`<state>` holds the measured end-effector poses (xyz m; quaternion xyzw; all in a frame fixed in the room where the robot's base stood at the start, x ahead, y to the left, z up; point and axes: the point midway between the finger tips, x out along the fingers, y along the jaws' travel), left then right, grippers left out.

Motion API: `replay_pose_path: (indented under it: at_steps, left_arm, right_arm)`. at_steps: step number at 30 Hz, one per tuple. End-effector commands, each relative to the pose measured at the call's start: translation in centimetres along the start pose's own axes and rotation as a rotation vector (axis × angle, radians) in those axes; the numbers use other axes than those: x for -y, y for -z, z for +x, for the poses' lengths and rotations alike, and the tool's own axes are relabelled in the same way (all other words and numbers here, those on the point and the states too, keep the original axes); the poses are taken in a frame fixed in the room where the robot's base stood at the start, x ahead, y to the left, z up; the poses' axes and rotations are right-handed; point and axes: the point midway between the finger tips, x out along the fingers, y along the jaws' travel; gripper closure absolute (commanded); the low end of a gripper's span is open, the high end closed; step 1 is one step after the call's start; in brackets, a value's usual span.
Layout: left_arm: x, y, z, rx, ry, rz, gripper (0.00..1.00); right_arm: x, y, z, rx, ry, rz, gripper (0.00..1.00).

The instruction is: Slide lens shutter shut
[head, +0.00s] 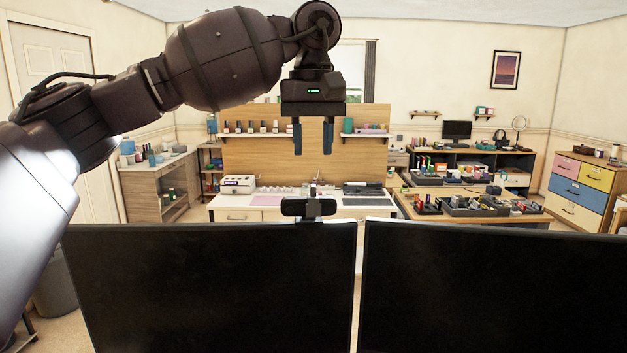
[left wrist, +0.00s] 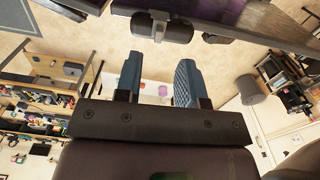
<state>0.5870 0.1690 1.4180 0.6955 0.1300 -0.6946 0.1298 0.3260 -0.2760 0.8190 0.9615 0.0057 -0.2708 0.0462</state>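A small dark webcam (head: 296,207) sits on the top edge of the left monitor (head: 210,290), near that monitor's right end. A lighter block shows at its middle, but the lens shutter is too small and dark to make out. My left gripper (head: 312,152) points down above the webcam, apart from it. Its two blue-grey fingers are open with nothing between them. In the left wrist view the open fingers of my left gripper (left wrist: 158,58) point up the picture, and the webcam (left wrist: 162,28) lies beyond their tips. My right gripper is not in view.
A second monitor (head: 490,290) stands right of the first, with a narrow gap between. Behind them, a white desk (head: 240,214) and cluttered work tables stand farther off. The air around the webcam is clear.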

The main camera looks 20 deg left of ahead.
Motion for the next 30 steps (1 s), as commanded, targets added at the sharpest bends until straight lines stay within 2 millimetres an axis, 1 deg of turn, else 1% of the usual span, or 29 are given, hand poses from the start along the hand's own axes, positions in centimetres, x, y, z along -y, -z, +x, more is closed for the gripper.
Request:
replay_pose_path:
  at_steps: [1,6,12,17,25,30]
  left_arm:
    - [0.1,0.0,1.1,0.002,0.002,0.000,0.64]
    - [0.1,0.0,3.8,0.001,0.001,-0.002,0.64]
    - [0.0,0.0,5.9,0.001,0.001,-0.001,0.64]
    - [0.0,0.0,6.5,0.000,-0.001,-0.001,0.64]
    - [0.0,0.0,6.6,0.000,-0.001,-0.001,0.64]
    - [0.0,0.0,6.6,0.000,-0.001,-0.001,0.90]
  right_arm:
    - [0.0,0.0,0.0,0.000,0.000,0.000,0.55]
    - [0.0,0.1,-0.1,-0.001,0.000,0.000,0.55]
    - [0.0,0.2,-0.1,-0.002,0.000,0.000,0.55]
    - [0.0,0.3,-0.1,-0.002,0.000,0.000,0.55]
    - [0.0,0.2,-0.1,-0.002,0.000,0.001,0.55]
    - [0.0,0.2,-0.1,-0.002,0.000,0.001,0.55]
